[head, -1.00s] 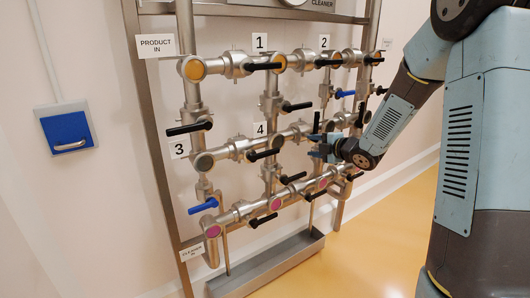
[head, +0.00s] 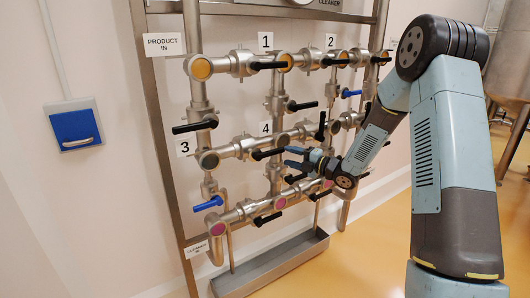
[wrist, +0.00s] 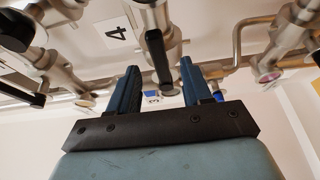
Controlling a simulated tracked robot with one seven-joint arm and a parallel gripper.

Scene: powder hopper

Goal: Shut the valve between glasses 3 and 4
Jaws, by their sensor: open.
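The valve between glasses 3 and 4 sits on the middle pipe. Its black handle (head: 267,154) lies roughly along that pipe and points right. Glass 3 (head: 208,160) is a grey disc at the pipe's left end, beside its number plate. Number plate 4 (head: 265,128) is above the pipe; it also shows in the wrist view (wrist: 114,32). My gripper (head: 291,158) is open, just right of the handle's tip, fingers pointing left. In the wrist view, a black handle (wrist: 158,72), which looks like this one, appears between the two blue fingers. I cannot tell whether they touch it.
Several other black handles crowd the rack, including one below (head: 295,178) and an upright one (head: 321,126) near my gripper. A blue handle (head: 206,203) is at lower left. A metal drip tray (head: 270,268) stands below. Floor in front is clear.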

